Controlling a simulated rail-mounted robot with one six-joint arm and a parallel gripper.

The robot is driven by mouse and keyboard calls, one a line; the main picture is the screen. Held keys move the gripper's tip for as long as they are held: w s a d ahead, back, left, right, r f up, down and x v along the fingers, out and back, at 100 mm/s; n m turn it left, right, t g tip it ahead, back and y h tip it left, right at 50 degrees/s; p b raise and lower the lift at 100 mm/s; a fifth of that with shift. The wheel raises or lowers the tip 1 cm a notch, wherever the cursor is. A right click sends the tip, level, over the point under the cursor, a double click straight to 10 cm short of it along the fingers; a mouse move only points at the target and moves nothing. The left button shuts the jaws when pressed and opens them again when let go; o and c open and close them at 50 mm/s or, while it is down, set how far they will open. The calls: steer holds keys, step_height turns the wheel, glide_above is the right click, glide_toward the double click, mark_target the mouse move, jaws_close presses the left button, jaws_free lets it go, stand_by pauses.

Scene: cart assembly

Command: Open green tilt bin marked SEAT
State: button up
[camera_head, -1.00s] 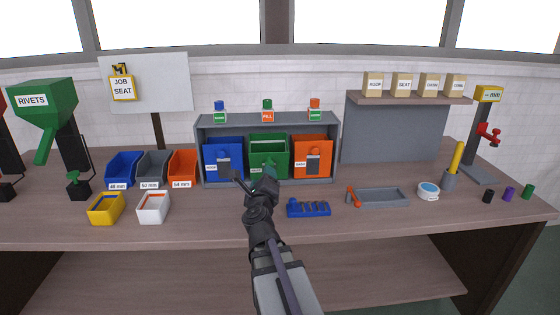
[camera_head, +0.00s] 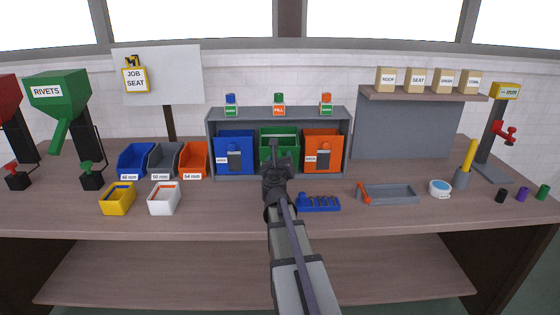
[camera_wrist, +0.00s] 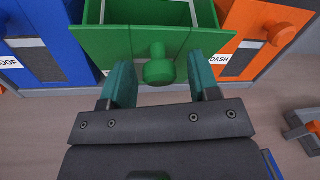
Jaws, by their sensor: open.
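The green tilt bin (camera_head: 266,148) stands in the middle of the grey rack, between a blue and an orange bin. It is tilted forward, with its open top and inside showing in the wrist view (camera_wrist: 150,14). Its round green knob (camera_wrist: 159,70) sits on the front, between my two fingers. My gripper (camera_wrist: 160,84) is open, with one finger on each side of the knob and gaps showing. In the head view my gripper (camera_head: 275,155) covers much of the bin's front. The SEAT label is hidden in both current views.
The blue bin (camera_head: 235,142) marked ROOF and orange bin (camera_head: 322,141) marked DASH stand upright on either side. A blue block holder (camera_head: 318,203) lies on the bench right of my arm, and a grey tray (camera_head: 390,195) farther right. The bench between the white box and my arm is clear.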

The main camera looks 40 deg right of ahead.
steer(key=shift+c, duration=0.5)
jaws_close()
steer(key=shift+f, duration=0.1)
